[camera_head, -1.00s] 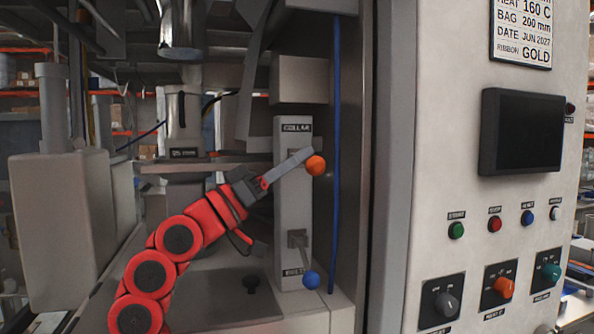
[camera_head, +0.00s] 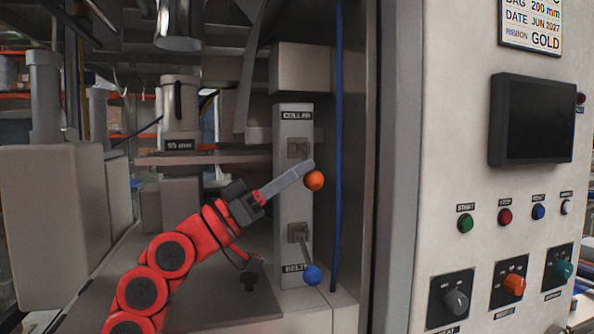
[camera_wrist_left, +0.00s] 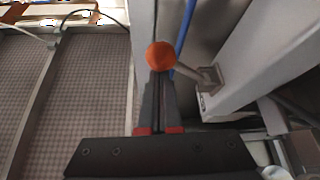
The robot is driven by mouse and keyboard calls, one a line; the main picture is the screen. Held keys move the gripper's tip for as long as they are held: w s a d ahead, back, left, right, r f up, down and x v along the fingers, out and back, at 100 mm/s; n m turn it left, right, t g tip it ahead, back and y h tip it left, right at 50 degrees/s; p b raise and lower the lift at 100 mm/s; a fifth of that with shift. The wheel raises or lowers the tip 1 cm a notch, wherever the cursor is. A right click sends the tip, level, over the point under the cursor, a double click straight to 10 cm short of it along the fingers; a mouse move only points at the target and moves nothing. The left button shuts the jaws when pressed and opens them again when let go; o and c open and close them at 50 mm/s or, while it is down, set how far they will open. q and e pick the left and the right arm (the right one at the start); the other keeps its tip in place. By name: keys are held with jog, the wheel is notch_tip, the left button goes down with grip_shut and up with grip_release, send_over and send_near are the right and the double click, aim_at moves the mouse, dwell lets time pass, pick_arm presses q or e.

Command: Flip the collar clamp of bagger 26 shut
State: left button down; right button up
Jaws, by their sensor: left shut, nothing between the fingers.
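The collar clamp is a short lever with an orange ball knob (camera_head: 314,181), on a grey bracket (camera_head: 298,148) under the COLLAR label of an upright panel (camera_head: 294,200). The knob sits below and right of its bracket; the fingers hide much of the lever in the head view. My left gripper (camera_head: 309,166) is shut and empty, its tips at the knob's upper left. In the left wrist view the knob (camera_wrist_left: 160,56) is just beyond the shut fingertips (camera_wrist_left: 158,78); contact is unclear. The lever rod runs right to its bracket. My right gripper is not in view.
A second lever with a blue knob (camera_head: 312,274) is below, by the BELTS label. A blue vertical hose (camera_head: 337,150) runs right of the panel. The control cabinet (camera_head: 450,130) with screen (camera_head: 531,119), buttons and dials fills the right. A grey plate (camera_head: 205,158) lies left.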

pick_arm(q)
jog(key=shift+a+f, duration=0.1)
dwell(0.4)
jog(key=b+v, duration=0.1)
jog(key=v, duration=1)
jog(key=shift+s+a+f, duration=0.15)
jog(key=shift+a+f, duration=0.1)
jog(key=shift+a, duration=0.05)
